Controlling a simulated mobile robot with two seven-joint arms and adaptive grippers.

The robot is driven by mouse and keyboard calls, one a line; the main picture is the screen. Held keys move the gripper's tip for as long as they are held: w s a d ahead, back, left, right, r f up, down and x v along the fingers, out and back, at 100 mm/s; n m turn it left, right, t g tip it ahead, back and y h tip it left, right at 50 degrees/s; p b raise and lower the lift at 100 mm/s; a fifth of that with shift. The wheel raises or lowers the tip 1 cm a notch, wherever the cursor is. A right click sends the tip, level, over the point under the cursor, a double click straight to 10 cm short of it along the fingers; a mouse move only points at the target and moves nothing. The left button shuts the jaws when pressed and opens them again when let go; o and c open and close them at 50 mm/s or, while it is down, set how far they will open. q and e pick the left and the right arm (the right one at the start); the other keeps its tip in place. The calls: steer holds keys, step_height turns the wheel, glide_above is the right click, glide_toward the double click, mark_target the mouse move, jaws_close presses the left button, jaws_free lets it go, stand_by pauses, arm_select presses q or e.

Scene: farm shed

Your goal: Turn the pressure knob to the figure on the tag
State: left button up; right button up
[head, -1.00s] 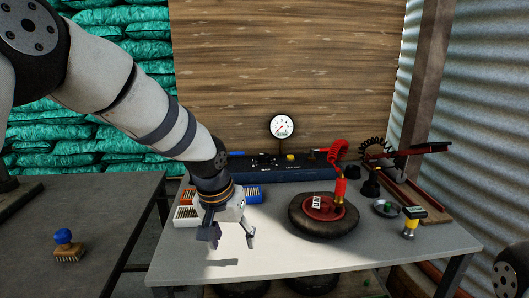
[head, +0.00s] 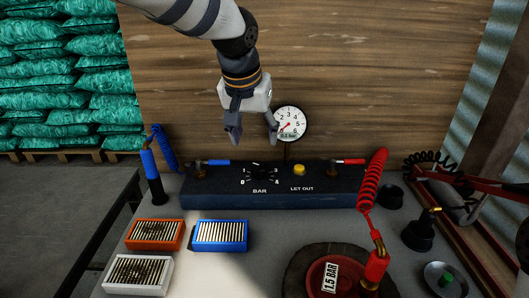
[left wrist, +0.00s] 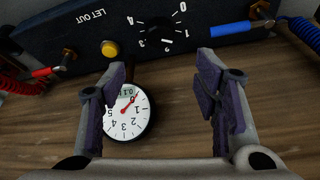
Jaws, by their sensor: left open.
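The tag (head: 330,277) reads 1.5 BAR and lies on a red disc on a black tyre. The round white gauge (head: 290,123) behind the panel has its red needle near 0. My left gripper (head: 252,140) is open and empty, above the knob and apart from it. My right gripper is out of view.
A yellow LET OUT button (head: 299,170) sits right of the knob. Blue (head: 165,150) and red (head: 370,180) coiled hoses flank it. Orange (head: 155,235), blue (head: 220,236) and white (head: 138,274) boxes lie in front. A wooden wall stands behind.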

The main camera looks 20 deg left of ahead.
mark_target(260, 165)
arm_select(q)
steer(key=x, duration=0.7)
steer(key=b+x, duration=0.1)
steer(key=x, duration=0.2)
steer(key=shift+s+f, duration=0.2)
steer(key=shift+f, duration=0.25)
steer(key=c, duration=1.1)
